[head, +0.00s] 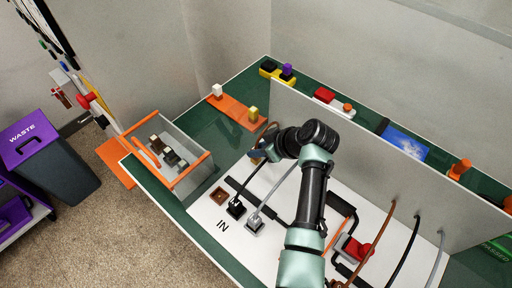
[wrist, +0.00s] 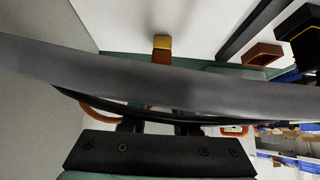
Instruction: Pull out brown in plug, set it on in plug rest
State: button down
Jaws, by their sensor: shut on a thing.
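My gripper (head: 259,154) is at the end of my arm, low over the white board near its far left edge. It is shut on what looks like the brown in plug, mostly hidden by the fingers; a brown cable (head: 268,129) loops beside it. In the wrist view, cables cross in front of my gripper (wrist: 160,128) and hide what it holds; part of the brown cable (wrist: 98,113) shows at left. The brown in socket (head: 219,196) is empty, near the "IN" label. I cannot tell which fixture is the in plug rest.
A black plug (head: 236,209) and a grey plug (head: 254,225) sit beside the empty socket, their cables rising near my arm. An orange strip (head: 233,107) bears white and yellow blocks. A clear orange-edged bin (head: 196,172) stands left. A grey panel (head: 400,170) stands right.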

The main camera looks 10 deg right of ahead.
jog(key=c, duration=0.6)
grip_release()
jog(key=shift+r, duration=0.15)
jog(key=v, duration=1.2)
jog(key=shift+s+d+r+b, duration=0.15)
jog(key=shift+s+r+b, duration=0.1)
jog(key=shift+b, duration=0.1)
jog(key=shift+s, duration=0.1)
